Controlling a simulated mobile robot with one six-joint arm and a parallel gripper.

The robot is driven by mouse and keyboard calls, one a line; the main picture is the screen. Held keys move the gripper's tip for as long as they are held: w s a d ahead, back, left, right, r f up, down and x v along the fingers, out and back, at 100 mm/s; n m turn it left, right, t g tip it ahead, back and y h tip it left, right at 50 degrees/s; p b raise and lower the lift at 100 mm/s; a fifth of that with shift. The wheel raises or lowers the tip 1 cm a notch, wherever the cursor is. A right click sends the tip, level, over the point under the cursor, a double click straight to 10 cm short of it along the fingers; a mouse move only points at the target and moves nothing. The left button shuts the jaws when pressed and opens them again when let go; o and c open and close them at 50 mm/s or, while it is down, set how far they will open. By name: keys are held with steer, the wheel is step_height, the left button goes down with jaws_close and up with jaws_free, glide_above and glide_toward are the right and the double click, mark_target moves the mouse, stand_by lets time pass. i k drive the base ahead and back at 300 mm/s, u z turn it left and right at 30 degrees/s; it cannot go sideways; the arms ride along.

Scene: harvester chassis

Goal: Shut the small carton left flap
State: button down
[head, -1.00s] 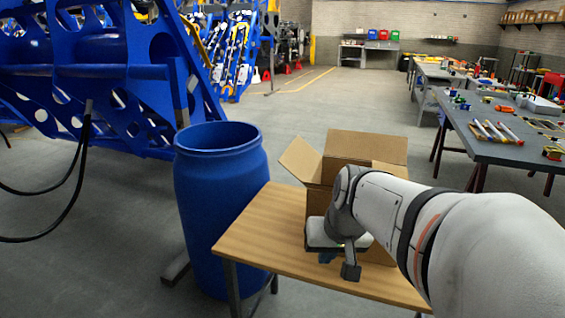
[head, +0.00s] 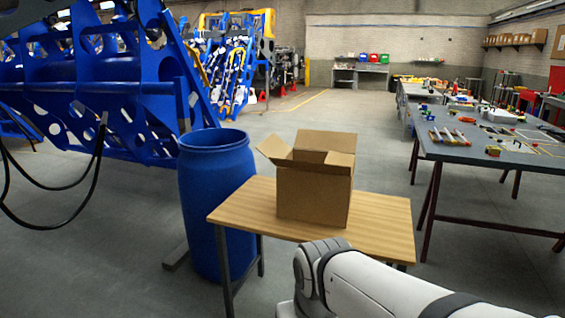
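The small carton (head: 312,195) is a brown cardboard box standing upright on a wooden table. Its left flap (head: 273,148) is open and slants up and outward to the left. The far flap (head: 328,140) also stands up at the back. How the near and right flaps lie is hard to tell. My arm comes in from the lower right, in front of the table and apart from the carton. My gripper is below the picture's lower edge and cannot be seen.
The wooden table (head: 378,226) has free room to the right of the carton. A blue barrel (head: 215,205) stands close at the table's left. A grey workbench (head: 490,150) with tools is at the right. Blue machinery (head: 85,75) fills the upper left.

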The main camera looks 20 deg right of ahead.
mark_target(339, 158)
steer(key=i, duration=1.6)
steer(key=z, duration=0.65)
